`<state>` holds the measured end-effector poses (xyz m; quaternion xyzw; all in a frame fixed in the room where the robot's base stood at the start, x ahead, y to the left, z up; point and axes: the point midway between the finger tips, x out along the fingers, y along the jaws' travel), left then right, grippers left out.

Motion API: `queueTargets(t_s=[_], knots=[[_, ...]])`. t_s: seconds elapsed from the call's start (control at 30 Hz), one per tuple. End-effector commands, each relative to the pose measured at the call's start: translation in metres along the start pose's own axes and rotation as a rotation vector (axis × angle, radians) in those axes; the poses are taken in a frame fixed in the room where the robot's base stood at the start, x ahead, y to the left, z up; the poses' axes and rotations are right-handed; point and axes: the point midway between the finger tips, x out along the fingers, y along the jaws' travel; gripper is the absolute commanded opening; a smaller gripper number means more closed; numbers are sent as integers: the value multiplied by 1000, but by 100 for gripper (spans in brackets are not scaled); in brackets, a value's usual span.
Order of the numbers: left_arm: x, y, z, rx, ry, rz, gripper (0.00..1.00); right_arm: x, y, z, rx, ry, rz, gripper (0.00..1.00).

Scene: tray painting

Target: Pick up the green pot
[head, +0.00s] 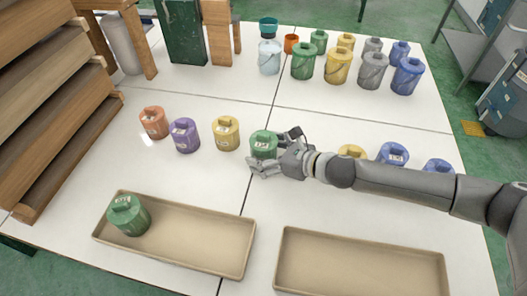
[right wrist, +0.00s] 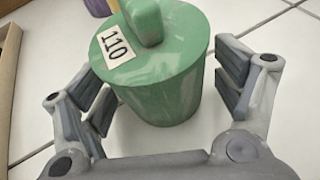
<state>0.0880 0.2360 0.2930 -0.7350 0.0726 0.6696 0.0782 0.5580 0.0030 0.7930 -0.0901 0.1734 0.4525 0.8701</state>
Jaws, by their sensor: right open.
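A green pot (head: 264,142) with a lid and a white label stands upright on the white table in the middle row. In the right wrist view the same green pot (right wrist: 158,70) shows the number 110 on its lid. My right gripper (head: 270,154) is at this pot. Its open fingers (right wrist: 160,98) lie on both sides of the pot, with a gap visible at the left finger; contact at the right finger is unclear. Another green pot (head: 128,214) stands in the left tray (head: 190,238). My left gripper does not show.
An orange pot (head: 153,122), a purple pot (head: 185,135) and a yellow pot (head: 226,133) stand left of the green pot. Blue pots (head: 393,154) stand behind my right arm. An empty tray (head: 360,264) lies at the front right. Several buckets (head: 337,66) line the back.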

Motion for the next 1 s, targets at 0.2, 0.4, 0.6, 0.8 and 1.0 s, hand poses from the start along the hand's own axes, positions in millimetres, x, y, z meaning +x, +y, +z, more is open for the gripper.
queueTargets(t_s=[0.2, 0.4, 0.6, 0.8, 1.0], knots=[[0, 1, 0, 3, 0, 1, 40, 0, 0, 0, 0, 0, 0, 73], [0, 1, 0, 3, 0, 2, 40, 0, 0, 0, 0, 0, 0, 48], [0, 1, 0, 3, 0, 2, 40, -1, 0, 2, 0, -3, 0, 28], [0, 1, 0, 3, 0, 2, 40, -1, 0, 2, -1, -3, 0, 27], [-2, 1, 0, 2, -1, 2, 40, -4, -1, 12, -3, -4, 0, 27]])
